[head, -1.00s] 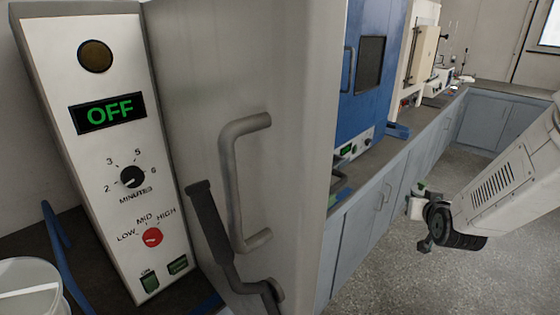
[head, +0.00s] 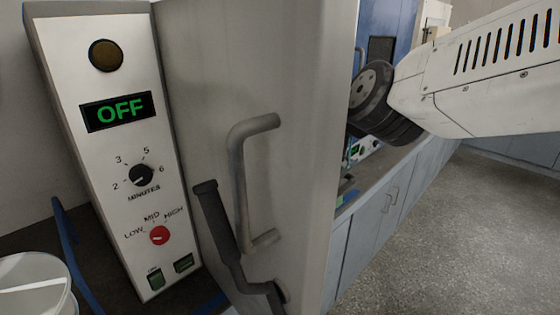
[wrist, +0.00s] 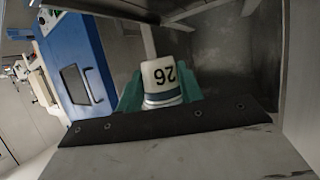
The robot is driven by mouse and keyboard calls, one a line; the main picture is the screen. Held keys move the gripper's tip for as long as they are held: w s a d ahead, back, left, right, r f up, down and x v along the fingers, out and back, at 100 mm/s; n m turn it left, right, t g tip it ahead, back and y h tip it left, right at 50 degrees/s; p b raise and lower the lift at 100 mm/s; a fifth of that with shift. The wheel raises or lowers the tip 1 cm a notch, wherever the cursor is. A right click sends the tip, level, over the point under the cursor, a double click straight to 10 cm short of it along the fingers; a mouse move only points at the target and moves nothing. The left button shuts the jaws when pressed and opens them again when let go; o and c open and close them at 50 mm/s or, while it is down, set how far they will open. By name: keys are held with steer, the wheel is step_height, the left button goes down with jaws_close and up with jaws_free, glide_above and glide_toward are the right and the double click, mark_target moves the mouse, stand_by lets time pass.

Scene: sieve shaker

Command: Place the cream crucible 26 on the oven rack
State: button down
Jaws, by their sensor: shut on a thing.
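The cream crucible 26 (wrist: 161,76) is in the wrist view, with its black number upside down and a dark blue band near my gripper. My gripper (wrist: 160,91) is shut on it, with a green fingertip on each side. Beyond the crucible is the inside of a grey metal chamber (wrist: 222,62). I cannot make out the oven rack for certain. In the head view the gripper and crucible are hidden behind a large grey door (head: 200,100); only my arm shows to its right.
A control panel (head: 100,60) reading OFF stands at the left, beside the door with its bar handle (head: 238,185). A white tub (head: 35,290) is at the lower left. A blue cabinet (wrist: 78,55) shows left in the wrist view. The floor at right is clear.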

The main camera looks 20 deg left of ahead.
steer(key=shift+n+g, duration=0.3)
steer(key=shift+s+a+f, duration=0.2)
steer(key=shift+s+f, duration=0.1)
steer(key=shift+f, duration=1.15)
steer(key=shift+s+a+f, duration=0.15)
steer(key=shift+s+f, duration=0.2)
steer(key=shift+f, duration=1.15)
steer(key=shift+s+a+f, duration=0.2)
steer(key=shift+s+f, duration=0.1)
steer(key=shift+f, duration=1.15)
steer(key=c, duration=0.9)
jaws_free()
steer(key=shift+f, duration=0.15)
steer(key=shift+r, duration=0.25)
steer(key=v, duration=1.2)
steer(key=shift+f, duration=0.2)
